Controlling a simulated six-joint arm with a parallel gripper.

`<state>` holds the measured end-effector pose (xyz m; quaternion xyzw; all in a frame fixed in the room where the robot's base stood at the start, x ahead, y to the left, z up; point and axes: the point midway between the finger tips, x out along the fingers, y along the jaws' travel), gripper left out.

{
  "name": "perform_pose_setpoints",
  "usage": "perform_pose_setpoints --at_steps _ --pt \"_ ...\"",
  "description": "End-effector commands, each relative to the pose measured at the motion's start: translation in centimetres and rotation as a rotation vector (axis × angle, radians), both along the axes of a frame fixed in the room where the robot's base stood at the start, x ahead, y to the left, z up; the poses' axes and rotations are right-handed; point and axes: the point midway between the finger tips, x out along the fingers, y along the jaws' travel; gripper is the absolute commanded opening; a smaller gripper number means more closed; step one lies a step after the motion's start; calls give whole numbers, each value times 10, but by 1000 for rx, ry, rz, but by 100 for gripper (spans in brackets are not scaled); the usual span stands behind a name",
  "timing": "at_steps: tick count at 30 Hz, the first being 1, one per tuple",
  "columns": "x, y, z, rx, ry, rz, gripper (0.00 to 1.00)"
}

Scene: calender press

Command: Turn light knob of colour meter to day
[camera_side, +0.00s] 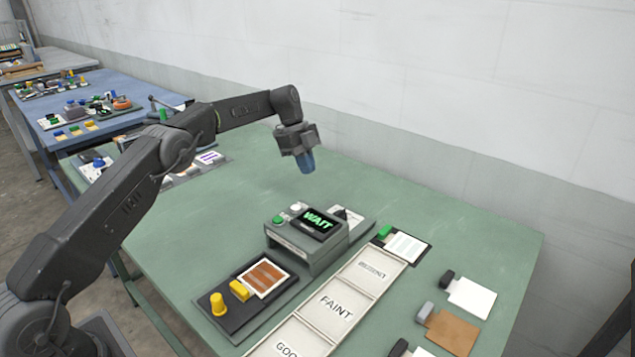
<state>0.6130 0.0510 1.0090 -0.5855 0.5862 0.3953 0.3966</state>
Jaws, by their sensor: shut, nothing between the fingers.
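The colour meter (295,245) appears to be the grey box on the green table, its dark screen (317,221) reading "WAIT" in green. A green button (278,220) and a white round part (296,207) sit on its top, left of the screen. A small dark part with a pale plate (350,216) shows at its right rear. I cannot tell which part is the light knob or where it points. My gripper (307,170) has blue fingers, shut and empty, pointing down above the table behind the meter, apart from it.
A black tray (236,319) with yellow parts and a brown sample (264,278) lies in front of the meter. A labelled strip (336,307) reading "FAINT" runs beside it. Several sample cards, including a brown one (452,333), lie at right. The table behind the meter is clear.

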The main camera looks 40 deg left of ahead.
Motion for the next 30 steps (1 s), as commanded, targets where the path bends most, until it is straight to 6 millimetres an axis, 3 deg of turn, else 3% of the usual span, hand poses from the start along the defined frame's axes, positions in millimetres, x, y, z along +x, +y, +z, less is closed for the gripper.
perform_pose_setpoints --at_steps 14,21,30 --pt "-1 -35 -86 1 4 0 0" --pt "0 -67 -83 2 0 0 0" --pt "0 -74 -83 1 0 3 0"
